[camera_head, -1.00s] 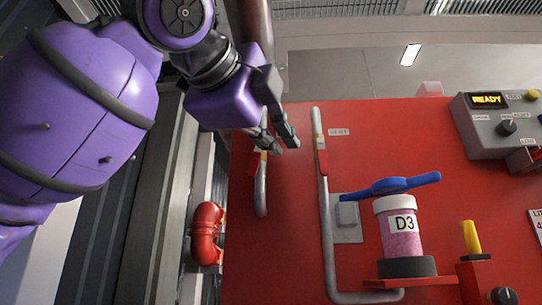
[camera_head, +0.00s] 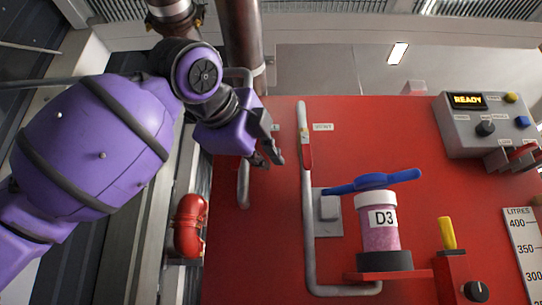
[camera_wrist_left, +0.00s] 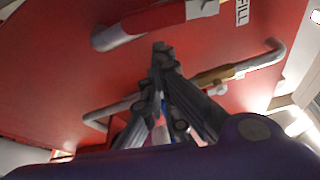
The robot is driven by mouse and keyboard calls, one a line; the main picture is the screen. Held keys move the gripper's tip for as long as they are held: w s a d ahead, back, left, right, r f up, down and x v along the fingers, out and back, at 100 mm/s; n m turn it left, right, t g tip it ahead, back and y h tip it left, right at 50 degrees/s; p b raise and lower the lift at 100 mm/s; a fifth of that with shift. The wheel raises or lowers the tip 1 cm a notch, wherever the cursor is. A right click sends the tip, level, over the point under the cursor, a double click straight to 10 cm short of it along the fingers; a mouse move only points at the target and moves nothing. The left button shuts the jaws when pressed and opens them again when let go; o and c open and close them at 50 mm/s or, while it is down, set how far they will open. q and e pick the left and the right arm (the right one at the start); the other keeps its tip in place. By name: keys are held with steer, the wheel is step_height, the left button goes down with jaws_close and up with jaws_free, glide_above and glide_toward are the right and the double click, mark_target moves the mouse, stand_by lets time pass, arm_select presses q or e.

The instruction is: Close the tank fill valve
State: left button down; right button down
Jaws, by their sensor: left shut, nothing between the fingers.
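My left gripper (camera_head: 268,160) is shut and empty. It is close in front of the left pipe (camera_head: 243,185) on the red panel and hides part of that pipe's valve. A "FILL" label (camera_wrist_left: 242,12) lies between the two pipes in that view. The right pipe (camera_head: 304,205) carries a red lever (camera_head: 307,152) pointing along the pipe. My right gripper is not in view.
A pink jar marked D3 (camera_head: 381,232) stands on a red shelf under a blue handle (camera_head: 375,182). A yellow lever (camera_head: 447,233) and a grey "READY" control box (camera_head: 488,125) are to the right.

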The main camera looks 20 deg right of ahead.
arm_select(q)
steer(key=shift+w+a+r, duration=0.1)
steer(key=shift+w+a, duration=0.05)
steer(key=shift+a, duration=0.35)
steer(key=shift+a, duration=0.2)
